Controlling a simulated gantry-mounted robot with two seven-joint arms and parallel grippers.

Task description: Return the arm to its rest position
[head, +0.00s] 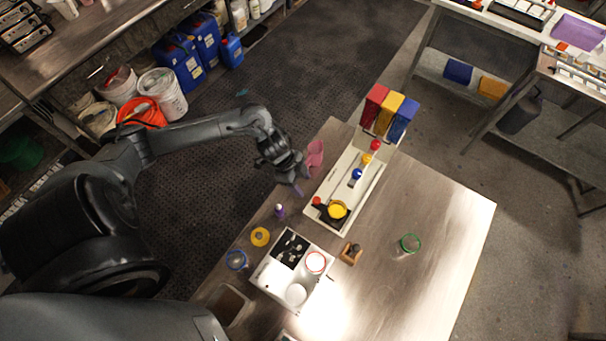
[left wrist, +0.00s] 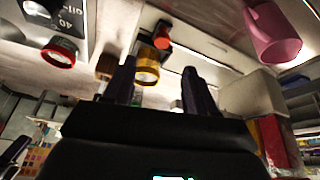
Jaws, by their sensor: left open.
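My left arm comes in from the left over the table's (head: 440,215) left edge. My left gripper (head: 299,184) is open and sits just left of the long white tray, close to a pink mug (head: 314,154). In the left wrist view the two dark fingers of my left gripper (left wrist: 162,82) stand apart with nothing held between them. The pink mug (left wrist: 273,35) shows there at the upper right, apart from the fingers. A yellow round piece (left wrist: 147,68) appears behind the fingers. My right gripper is in neither view.
A long white tray (head: 330,178) holds red, yellow and blue pieces, with coloured boxes (head: 384,112) at its far end. The table's right side is mostly clear.

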